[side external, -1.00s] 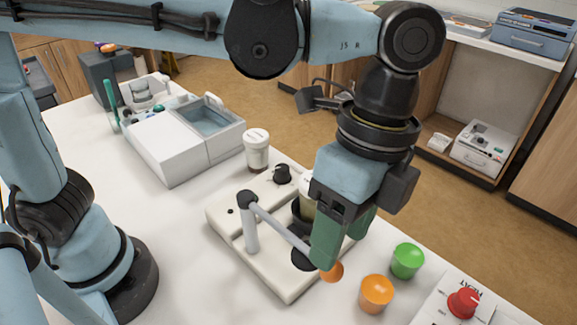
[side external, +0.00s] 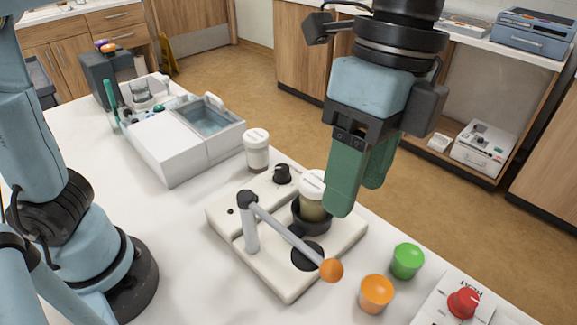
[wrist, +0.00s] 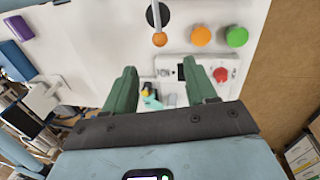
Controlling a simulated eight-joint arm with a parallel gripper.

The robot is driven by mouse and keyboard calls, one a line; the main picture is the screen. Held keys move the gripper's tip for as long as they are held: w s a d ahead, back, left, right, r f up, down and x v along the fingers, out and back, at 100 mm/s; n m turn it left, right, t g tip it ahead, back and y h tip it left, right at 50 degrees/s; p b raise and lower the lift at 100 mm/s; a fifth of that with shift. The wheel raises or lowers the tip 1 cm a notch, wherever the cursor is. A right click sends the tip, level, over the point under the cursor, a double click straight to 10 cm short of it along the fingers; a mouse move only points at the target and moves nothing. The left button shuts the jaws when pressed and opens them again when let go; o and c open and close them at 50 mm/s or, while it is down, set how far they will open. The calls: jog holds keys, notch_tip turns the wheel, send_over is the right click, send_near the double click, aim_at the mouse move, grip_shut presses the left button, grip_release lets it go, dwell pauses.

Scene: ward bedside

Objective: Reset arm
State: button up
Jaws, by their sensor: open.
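My gripper (side external: 362,185) has two green fingers and hangs above the table beside a cream device (side external: 240,235). In the wrist view my gripper (wrist: 160,95) is open, with nothing between its fingers. The device carries a grey lever with an orange knob (side external: 331,270), a black knob (side external: 282,173) and a dark round pad (side external: 307,255). A white-lidded jar (side external: 312,188) stands in the device's black holder, partly behind a finger. The orange knob also shows in the wrist view (wrist: 159,40).
An orange cup (side external: 376,293) and a green cup (side external: 407,260) stand right of the device. A panel with a red knob (side external: 464,302) is at the front right. Another lidded jar (side external: 257,149) and a white-grey box (side external: 185,140) stand behind.

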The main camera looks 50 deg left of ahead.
jog(key=w+a+f+n+t, duration=0.1)
jog(key=a+f+n+t, duration=0.2)
jog(key=a, duration=0.6)
jog(key=w+a+f+n+t, duration=0.1)
jog(key=a+f+n+t, duration=0.2)
jog(key=a+f+n, duration=0.2)
jog(key=w+a+f+n+t, duration=0.2)
jog(key=a+f+n+t, duration=0.1)
jog(key=a+n, duration=0.6)
jog(key=a+f, duration=0.1)
jog(key=a, duration=0.3)
jog(key=shift+a+f, duration=0.15)
jog(key=shift+a, duration=0.2)
